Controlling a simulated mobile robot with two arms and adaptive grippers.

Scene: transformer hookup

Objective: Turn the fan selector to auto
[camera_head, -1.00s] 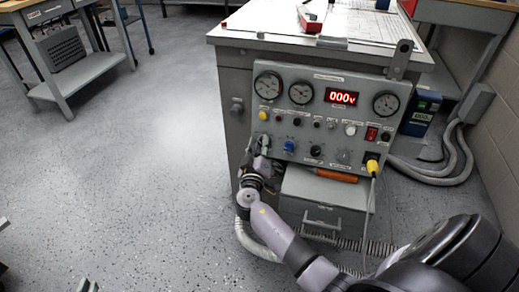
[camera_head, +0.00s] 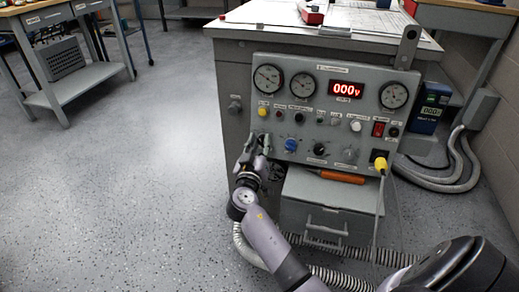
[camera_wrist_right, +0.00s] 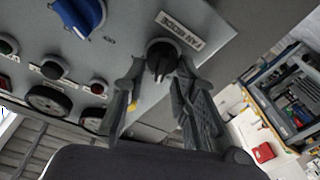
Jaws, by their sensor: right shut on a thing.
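In the head view, my right gripper (camera_head: 257,141) is at the panel's lower left corner and largely hides the knob. The knob's position marks cannot be read. My left gripper is out of view.
Beside the selector is a blue knob (camera_wrist_right: 80,14), also visible in the head view (camera_head: 290,145). A yellow plug with a cable (camera_head: 381,164) is at the panel's lower right. An orange-handled tool (camera_head: 342,177) lies on the grey drawer box (camera_head: 325,207) below. Open floor lies left.

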